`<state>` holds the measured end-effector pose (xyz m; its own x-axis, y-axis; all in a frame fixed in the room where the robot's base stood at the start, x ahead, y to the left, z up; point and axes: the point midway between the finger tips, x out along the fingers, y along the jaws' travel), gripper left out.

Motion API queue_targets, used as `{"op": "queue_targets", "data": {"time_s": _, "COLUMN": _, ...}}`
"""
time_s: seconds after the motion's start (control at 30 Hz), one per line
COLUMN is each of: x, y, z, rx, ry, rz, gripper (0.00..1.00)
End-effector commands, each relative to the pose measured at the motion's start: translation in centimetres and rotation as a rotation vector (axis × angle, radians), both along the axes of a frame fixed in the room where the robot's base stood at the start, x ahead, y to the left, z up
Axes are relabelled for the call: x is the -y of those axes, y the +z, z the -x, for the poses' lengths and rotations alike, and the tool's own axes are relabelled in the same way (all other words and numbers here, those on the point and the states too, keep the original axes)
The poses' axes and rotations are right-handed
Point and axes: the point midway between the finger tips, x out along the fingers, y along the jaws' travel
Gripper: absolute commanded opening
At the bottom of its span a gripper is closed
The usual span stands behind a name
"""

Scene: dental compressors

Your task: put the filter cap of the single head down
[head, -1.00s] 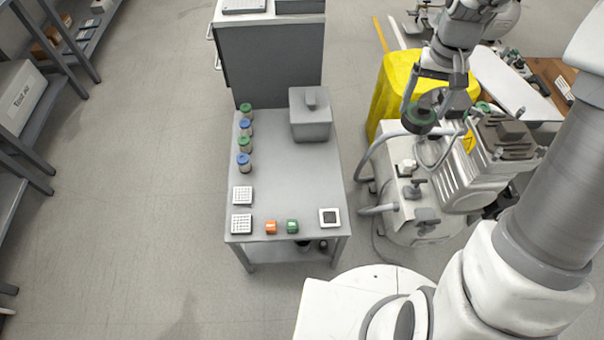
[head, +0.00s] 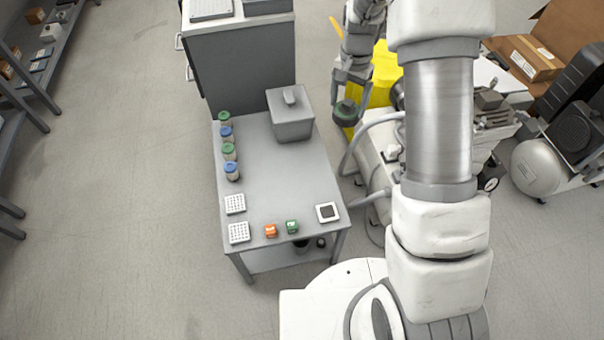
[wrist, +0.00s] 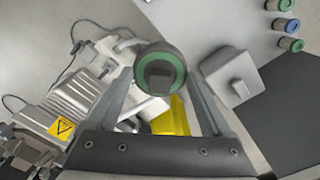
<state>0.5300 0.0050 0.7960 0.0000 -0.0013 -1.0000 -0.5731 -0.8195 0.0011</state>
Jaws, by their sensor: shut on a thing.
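The filter cap, a round dark disc with a green ring, is held in my gripper (head: 349,103). In the wrist view the cap (wrist: 177,52) sits between the two finger ends, with a dark square knob at its middle. My gripper is shut on it, raised in the air between the grey table (head: 262,180) and the compressor (head: 372,150). The compressor is partly hidden behind my arm in the head view. In the wrist view its ribbed housing (wrist: 78,100) with a yellow warning label shows at the left.
A grey lidded box (head: 291,125) stands at the table's back right. Several jars with green and blue lids line its left edge. The table's middle is clear.

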Motion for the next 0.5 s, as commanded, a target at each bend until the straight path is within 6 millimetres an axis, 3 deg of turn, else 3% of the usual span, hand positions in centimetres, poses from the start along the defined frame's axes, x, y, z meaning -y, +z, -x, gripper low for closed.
{"op": "queue_targets", "data": {"time_s": 0.03, "x": 0.0, "y": -2.3, "z": -0.8, "rx": -0.004, "ry": -0.068, "rz": 0.003, "gripper": 0.31}}
{"op": "queue_targets", "data": {"time_s": 0.2, "x": 0.0, "y": -7.8, "z": -3.4, "rx": -0.002, "ry": -0.32, "rz": 0.003, "gripper": 0.31}}
{"op": "queue_targets", "data": {"time_s": 0.5, "x": 0.0, "y": -15.7, "z": -6.5, "rx": 0.001, "ry": -0.662, "rz": 0.002, "gripper": 0.31}}
